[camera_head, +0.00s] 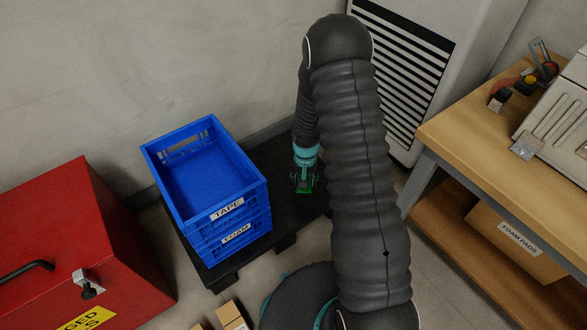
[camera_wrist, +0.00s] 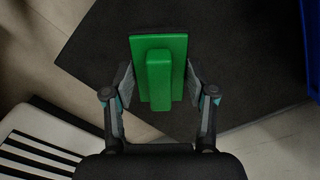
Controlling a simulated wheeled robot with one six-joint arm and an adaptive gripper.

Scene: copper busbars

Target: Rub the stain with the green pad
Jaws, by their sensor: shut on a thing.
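The green pad (camera_wrist: 175,60) is a flat green block with a raised green grip bar, and it shows in the middle of the wrist view. My gripper (camera_wrist: 160,82) has its two fingers on either side of the grip bar, shut on the pad. In the head view my gripper (camera_head: 304,172) points down over the black pallet, with the green pad (camera_head: 304,187) below it. I cannot tell whether the pad touches the pallet surface. No stain is visible in either view; the arm and the pad hide part of the area.
The black pallet (camera_head: 270,160) bears stacked blue crates (camera_head: 242,205) labelled TAPE and FOAM, left of my gripper. A red chest (camera_head: 80,240) stands further left. A slatted white cabinet (camera_head: 465,35) is behind my arm, and a wooden workbench (camera_head: 460,125) is at right.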

